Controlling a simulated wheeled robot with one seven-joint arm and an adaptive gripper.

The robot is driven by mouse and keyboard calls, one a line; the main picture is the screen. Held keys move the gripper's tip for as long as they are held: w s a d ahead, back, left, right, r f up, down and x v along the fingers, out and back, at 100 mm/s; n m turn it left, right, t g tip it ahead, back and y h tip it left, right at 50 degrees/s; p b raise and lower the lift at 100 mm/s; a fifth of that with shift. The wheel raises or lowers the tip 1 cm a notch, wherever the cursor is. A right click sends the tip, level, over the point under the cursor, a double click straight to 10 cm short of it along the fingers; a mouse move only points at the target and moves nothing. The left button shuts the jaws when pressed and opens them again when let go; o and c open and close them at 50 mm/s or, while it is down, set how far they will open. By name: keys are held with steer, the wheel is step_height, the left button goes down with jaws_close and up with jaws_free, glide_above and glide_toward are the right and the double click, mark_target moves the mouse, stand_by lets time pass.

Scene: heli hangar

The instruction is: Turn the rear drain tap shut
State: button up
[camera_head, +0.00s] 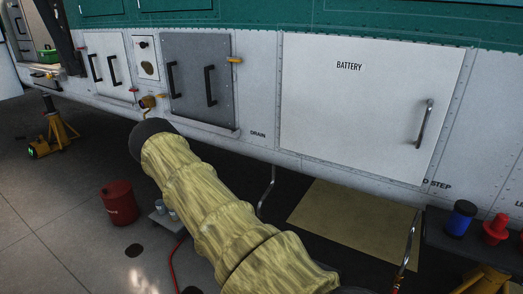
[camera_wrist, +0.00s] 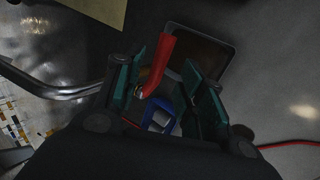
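In the wrist view my gripper (camera_wrist: 162,80) has its two teal fingers apart. A bent red handle (camera_wrist: 157,62) with a small metal part at its lower end shows between and beyond the fingers; it looks like a tap lever. A blue part (camera_wrist: 160,115) sits just below it, between the fingers. I cannot tell whether a finger touches either one. In the head view the "DRAIN" label (camera_head: 258,134) is on the lower white hull, right of my yellow-sleeved arm. The tap and my gripper are hidden there.
A dark tray (camera_wrist: 205,52) lies on the floor beyond the fingers. A metal tube (camera_wrist: 60,92) runs left of my gripper. The battery door (camera_head: 375,110) is closed. A red can (camera_head: 119,203) and yellow jack (camera_head: 55,135) stand on the floor at left.

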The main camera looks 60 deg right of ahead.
steer(key=v, duration=0.6)
steer(key=shift+r, duration=0.25)
steer(key=shift+a, duration=0.1)
steer(key=s+a+f+y, duration=0.1)
steer(key=s+a+f, duration=0.15)
steer(key=a, duration=0.55)
steer(key=s+a+f+y, duration=0.1)
steer(key=s+a+f, duration=0.15)
steer(key=a, duration=0.55)
steer(key=s+a+f+y, duration=0.1)
steer(key=a+f, duration=0.3)
steer(key=a, duration=0.4)
steer(key=s+a+y, duration=0.2)
steer(key=s+a, duration=0.4)
steer(key=a, duration=0.6)
steer(key=s+a+y, duration=0.1)
steer(key=s+a, duration=0.5)
steer(key=a, duration=0.6)
step_height(320, 180, up, 20)
steer(key=s+a+p, duration=0.2)
steer(key=a+p, duration=0.1)
steer(key=p, duration=1.5)
steer(key=shift+f+y, duration=0.2)
steer(key=shift+y, duration=0.2)
